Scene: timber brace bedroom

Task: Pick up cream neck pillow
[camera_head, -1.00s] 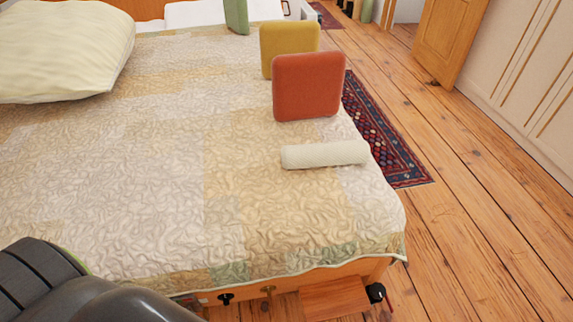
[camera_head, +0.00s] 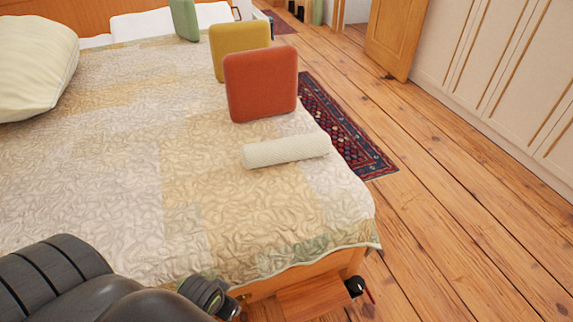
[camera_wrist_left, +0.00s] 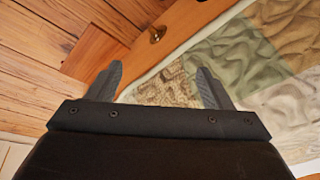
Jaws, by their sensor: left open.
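The cream neck pillow (camera_head: 287,150) is a small cylindrical roll lying on the quilt near the right edge of the bed, in front of the orange cushion. It is not in the left wrist view. My left gripper (camera_wrist_left: 158,82) is open and empty in the left wrist view, with its two fingers apart over the bed's edge and quilt corner. In the head view my left arm shows at the lower left, well apart from the pillow. My right gripper is in neither view.
An orange cushion (camera_head: 261,84), a yellow cushion (camera_head: 239,49) and a green cushion (camera_head: 184,19) stand along the bed's right side. A large cream pillow (camera_head: 32,65) lies at left. A patterned rug (camera_head: 343,130) and open wooden floor (camera_head: 450,200) lie right of the bed.

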